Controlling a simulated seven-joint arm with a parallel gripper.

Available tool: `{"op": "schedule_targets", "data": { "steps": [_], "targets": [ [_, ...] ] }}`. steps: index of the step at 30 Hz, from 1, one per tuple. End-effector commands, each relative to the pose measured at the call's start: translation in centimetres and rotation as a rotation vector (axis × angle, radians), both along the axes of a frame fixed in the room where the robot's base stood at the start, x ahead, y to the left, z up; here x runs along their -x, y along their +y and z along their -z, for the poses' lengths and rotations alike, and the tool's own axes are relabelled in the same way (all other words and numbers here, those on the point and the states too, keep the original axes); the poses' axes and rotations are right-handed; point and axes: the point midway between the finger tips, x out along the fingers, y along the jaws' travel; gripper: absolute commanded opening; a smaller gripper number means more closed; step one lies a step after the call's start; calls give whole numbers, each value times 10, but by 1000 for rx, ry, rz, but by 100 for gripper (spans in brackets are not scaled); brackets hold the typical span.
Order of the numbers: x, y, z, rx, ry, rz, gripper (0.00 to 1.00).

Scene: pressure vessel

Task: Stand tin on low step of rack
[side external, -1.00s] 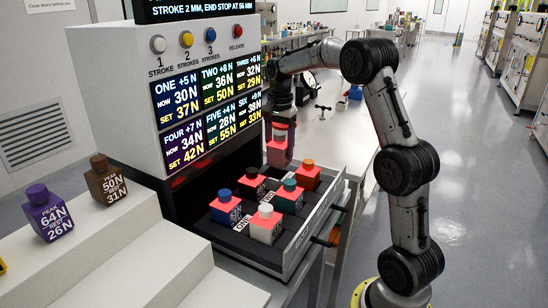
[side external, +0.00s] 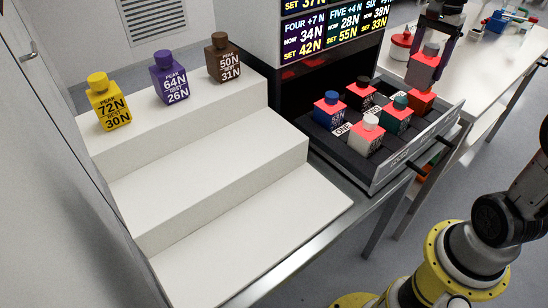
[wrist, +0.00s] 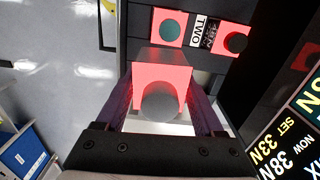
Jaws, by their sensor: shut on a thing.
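My gripper (side external: 430,50) is shut on a grey-capped tin (side external: 424,68), pinkish in the light, holding it upright above the back right of the open drawer (side external: 385,180). In the wrist view, the same tin (wrist: 160,75) sits between my two fingers. The rack (side external: 215,160) is a white stepped block at the left. Its low step (side external: 250,238) is bare, and so is its middle step (side external: 215,165). The top step holds a yellow tin (side external: 109,104), a purple tin (side external: 171,80) and a brown tin (side external: 223,60).
The drawer holds several tins, among them blue (side external: 329,112), white-capped (side external: 367,136), teal-capped (side external: 398,115) and orange-red (side external: 419,103). The display cabinet (side external: 300,60) rises behind the drawer. A red-lidded jar (side external: 402,45) stands on the white bench (side external: 480,75).

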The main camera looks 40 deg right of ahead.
Motion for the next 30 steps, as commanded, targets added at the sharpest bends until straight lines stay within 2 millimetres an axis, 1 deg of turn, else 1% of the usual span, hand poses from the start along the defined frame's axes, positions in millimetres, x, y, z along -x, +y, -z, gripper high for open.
{"op": "schedule_targets", "data": {
  "steps": [5, 11, 12, 16, 21, 23, 27, 30],
  "targets": [
    [-7, 42, 4, -4, 7, -181, 0],
    [-16, 111, 6, -5, 10, -440, 0],
    [-15, 125, 7, -6, 12, -493, 0],
    [-11, 172, 7, -6, 13, -664, 0],
    [3, 229, 8, -5, 13, -877, 0],
    [10, 247, 8, -4, 13, -950, 0],
    [31, 289, 8, -3, 10, -1116, 0],
    [49, 316, 8, -2, 9, -1229, 0]
  ]
}}
